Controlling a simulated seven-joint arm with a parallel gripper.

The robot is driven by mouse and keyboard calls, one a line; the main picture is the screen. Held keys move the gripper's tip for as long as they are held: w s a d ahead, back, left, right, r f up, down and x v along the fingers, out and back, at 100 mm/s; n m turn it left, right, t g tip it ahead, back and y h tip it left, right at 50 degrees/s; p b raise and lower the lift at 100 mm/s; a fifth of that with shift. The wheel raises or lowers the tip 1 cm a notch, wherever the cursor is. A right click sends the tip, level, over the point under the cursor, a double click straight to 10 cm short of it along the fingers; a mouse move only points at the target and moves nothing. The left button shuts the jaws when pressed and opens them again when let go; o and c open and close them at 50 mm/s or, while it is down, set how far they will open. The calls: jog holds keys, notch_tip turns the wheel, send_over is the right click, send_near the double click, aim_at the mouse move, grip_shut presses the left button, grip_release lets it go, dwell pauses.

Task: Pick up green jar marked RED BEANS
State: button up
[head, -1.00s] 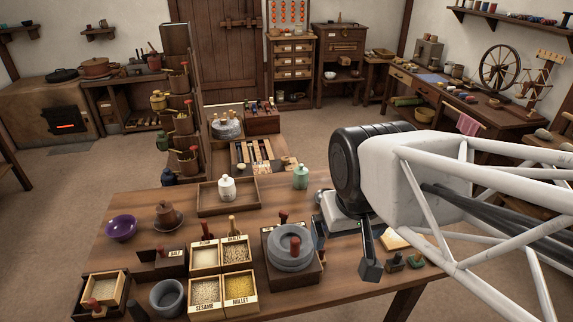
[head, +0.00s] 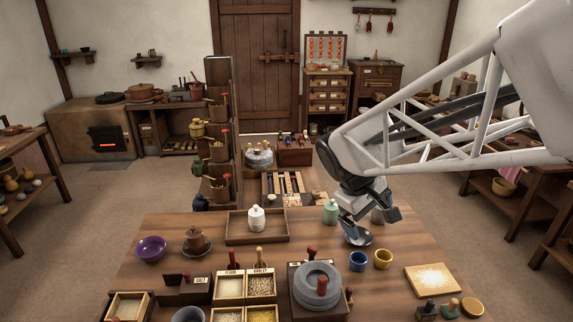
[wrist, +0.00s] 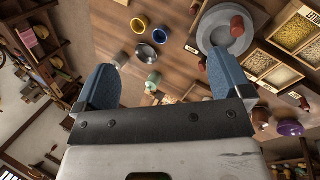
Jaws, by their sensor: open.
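A small pale green jar with a rounded lid (head: 330,212) stands upright on the wooden table, right of a shallow tray, in the head view. No marking on it can be read. It also shows in the wrist view (wrist: 153,80), between and beyond the blue fingers. My gripper (head: 368,222) is open and empty. It hangs above the table just right of the jar and over a small metal bowl (head: 362,240), apart from the jar. In the wrist view my gripper (wrist: 168,55) has its fingers wide apart.
A white jar (head: 256,218) stands in the wooden tray (head: 233,240) to the left. A blue cup (head: 358,261) and a yellow cup (head: 383,259) stand in front of the metal bowl. A grey quern (head: 317,288) stands nearer. The table right of the cups is partly clear.

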jog(key=w+d+f+n+h, duration=0.15)
jog(key=w+f+n, duration=0.25)
jog(key=w, duration=0.8)
jog(key=n+t+h, duration=0.4)
jog(key=n+h, duration=0.3)
jog(key=n, duration=0.5)
send_near(327, 207)
jog(key=x, duration=0.4)
jog(key=shift+w+d, duration=0.35)
jog(key=shift+d+g, duration=0.1)
jog(key=shift+g, duration=0.2)
jog(key=shift+x, duration=1.15)
jog(key=shift+d, duration=0.1)
jog(key=shift+x, duration=2.55)
jog(key=shift+f, duration=0.2)
